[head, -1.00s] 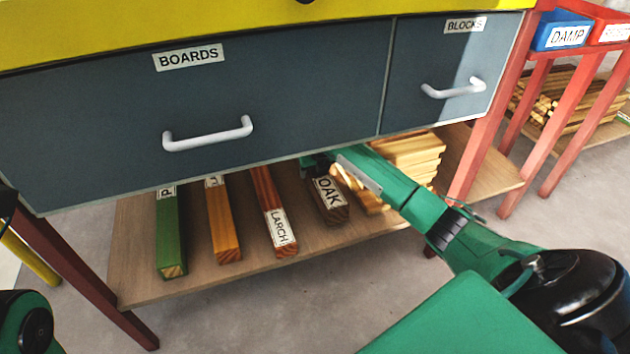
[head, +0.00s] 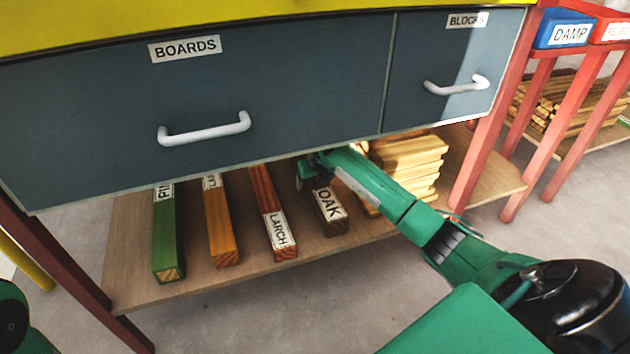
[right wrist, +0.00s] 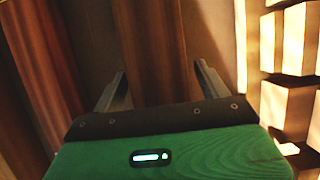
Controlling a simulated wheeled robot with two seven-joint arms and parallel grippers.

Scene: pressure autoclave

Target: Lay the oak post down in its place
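The oak post (head: 330,212), dark brown with a white OAK label on its near end, lies flat on the low wooden shelf (head: 235,275) under the drawers. It lies to the right of the larch post (head: 272,215). My right gripper (head: 308,175) is low over the oak post, behind its label, partly hidden by the drawer edge. In the right wrist view, the two fingers (right wrist: 162,75) stand spread on either side of a brown post (right wrist: 155,45), with a slight gap at the right. The left gripper is out of view.
A green post (head: 167,235) and an orange post (head: 220,225) lie farther left on the shelf. Pale stacked boards (head: 410,155) stand close right of the oak post. The BOARDS drawer (head: 280,80) hangs low over the shelf. A red table leg (head: 490,130) stands at the right.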

